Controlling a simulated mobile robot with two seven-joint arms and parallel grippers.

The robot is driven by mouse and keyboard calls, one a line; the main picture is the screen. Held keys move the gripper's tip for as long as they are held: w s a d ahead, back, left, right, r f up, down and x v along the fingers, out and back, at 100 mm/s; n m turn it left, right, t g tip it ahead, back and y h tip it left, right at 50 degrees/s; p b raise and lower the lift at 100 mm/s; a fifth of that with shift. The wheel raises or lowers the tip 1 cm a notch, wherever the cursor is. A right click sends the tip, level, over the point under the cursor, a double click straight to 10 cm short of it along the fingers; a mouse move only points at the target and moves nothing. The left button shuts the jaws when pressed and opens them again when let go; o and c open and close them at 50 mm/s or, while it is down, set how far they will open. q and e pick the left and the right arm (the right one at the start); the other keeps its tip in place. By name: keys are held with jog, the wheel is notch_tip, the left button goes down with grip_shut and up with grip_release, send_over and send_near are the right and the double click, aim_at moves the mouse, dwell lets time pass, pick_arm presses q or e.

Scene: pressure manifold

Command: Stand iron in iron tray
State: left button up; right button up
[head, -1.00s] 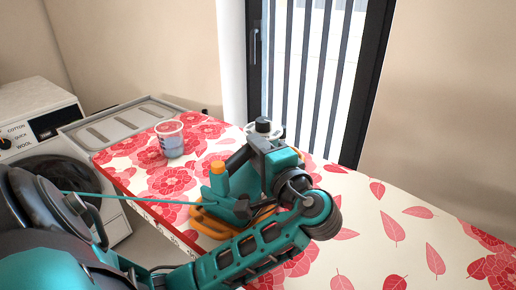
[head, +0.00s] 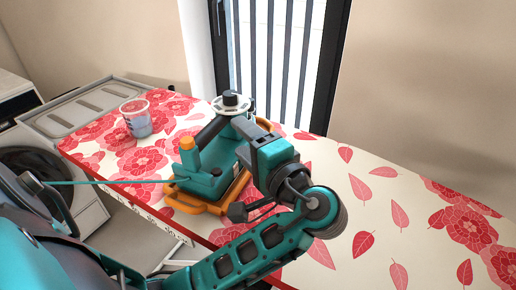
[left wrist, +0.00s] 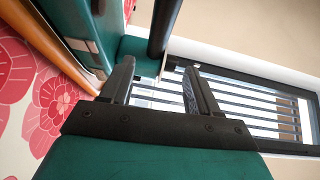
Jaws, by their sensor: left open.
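The teal iron (head: 207,177), with an orange cap and a dark slanted handle bar, is in the orange iron tray (head: 190,206) on the patterned board. It looks upright on its base, but my arm hides part of it. My left gripper (head: 252,135) is just right of the iron, its fingertips mostly hidden in the head view. In the left wrist view, the left gripper (left wrist: 158,78) has its fingers apart with nothing between them. The iron's teal side (left wrist: 85,35) lies left of the fingers there. My right gripper is not in view.
A cup (head: 135,118) stands on the board at left. A white round part with a black knob (head: 231,103) shows behind the iron. A teal cord (head: 110,183) runs left from the iron. The board's right side (head: 390,215) is clear.

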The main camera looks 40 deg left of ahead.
pick_arm(q)
jog(key=v, duration=0.4)
jog(key=shift+s+d, duration=0.15)
jog(key=shift+d, duration=0.2)
